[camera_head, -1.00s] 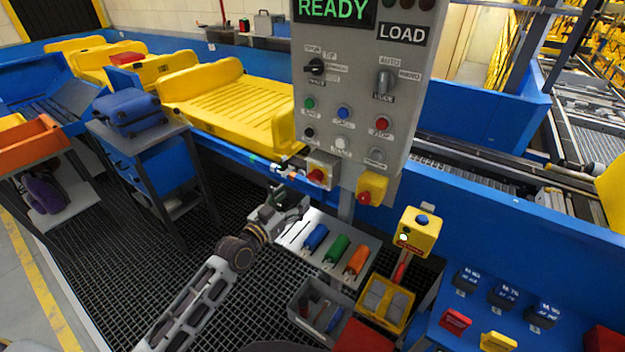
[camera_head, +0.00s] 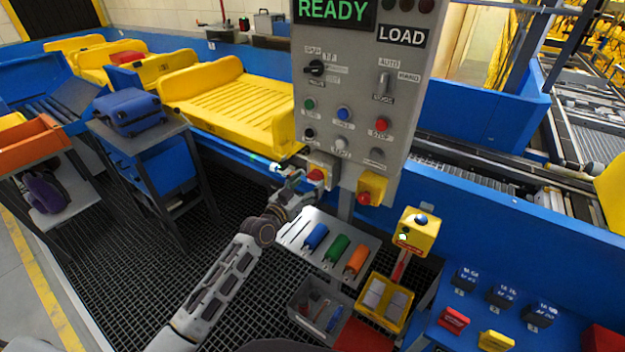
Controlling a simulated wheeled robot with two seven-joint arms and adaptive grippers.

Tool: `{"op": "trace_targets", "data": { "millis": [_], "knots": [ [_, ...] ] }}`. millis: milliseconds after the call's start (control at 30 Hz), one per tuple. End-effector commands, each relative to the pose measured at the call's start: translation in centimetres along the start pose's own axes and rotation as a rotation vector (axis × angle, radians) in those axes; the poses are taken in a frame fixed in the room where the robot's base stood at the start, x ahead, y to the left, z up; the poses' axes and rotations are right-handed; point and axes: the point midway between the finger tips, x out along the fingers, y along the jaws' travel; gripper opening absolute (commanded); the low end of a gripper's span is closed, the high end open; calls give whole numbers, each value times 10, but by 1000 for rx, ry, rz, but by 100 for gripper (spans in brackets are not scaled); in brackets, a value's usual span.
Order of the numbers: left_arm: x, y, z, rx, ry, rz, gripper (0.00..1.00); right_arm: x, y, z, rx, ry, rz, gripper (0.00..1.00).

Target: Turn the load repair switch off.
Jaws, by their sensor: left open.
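The grey control panel (camera_head: 355,100) reads READY and LOAD. At its lower edge sits a grey box with a red rotary knob (camera_head: 316,175). Right of it is a yellow box with a red knob (camera_head: 363,198). Which one is the repair switch I cannot read from the labels. My left gripper (camera_head: 298,181) is open and empty, just left of the grey box's red knob and close to it. Whether the fingers touch the box I cannot tell. My right gripper is not in view.
A sloped tray (camera_head: 292,240) with blue, green and orange tools lies below the panel. A yellow button box (camera_head: 416,232) stands to the right. A blue suitcase (camera_head: 128,113) lies on a stand at left. The blue conveyor wall (camera_head: 520,225) runs behind.

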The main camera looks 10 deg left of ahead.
Motion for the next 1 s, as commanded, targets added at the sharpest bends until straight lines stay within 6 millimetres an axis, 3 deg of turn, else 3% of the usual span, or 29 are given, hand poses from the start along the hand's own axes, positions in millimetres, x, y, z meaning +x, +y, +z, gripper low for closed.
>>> {"op": "trace_targets", "data": {
  "millis": [400, 800, 1000],
  "knots": [
    [27, 0, -1, 0, 1, 1, 70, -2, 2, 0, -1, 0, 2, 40],
    [29, 0, 0, 0, 0, 1, 70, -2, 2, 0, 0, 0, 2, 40],
    [29, 0, 0, 0, 0, 1, 44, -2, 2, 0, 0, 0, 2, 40]
  ]
}}
